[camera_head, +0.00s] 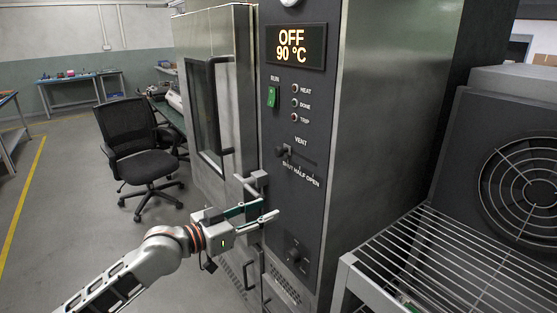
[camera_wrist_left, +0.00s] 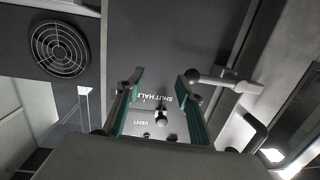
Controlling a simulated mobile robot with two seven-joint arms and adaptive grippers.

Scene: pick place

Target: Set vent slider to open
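The vent slider (camera_head: 282,151) is a small dark knob on the oven's dark control panel, under the word VENT. In the head view it stands at the left end, above SHUT; HALF and OPEN lie to its right. The knob also shows in the wrist view (camera_wrist_left: 162,116), where the panel appears upside down and OPEN cannot be read. My left gripper (camera_head: 266,209) is open and empty, in front of the panel and below the slider. In the wrist view its two green-lined fingers (camera_wrist_left: 160,78) are spread, with the slider seen between them, apart from both.
A door latch handle (camera_head: 255,180) sits close above my left fingers. A dial (camera_head: 293,250) is lower on the panel; a green run switch (camera_head: 272,97) is higher. The display (camera_head: 296,47) reads OFF, 90 °C. A wire rack (camera_head: 440,260) stands right, an office chair (camera_head: 140,155) left.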

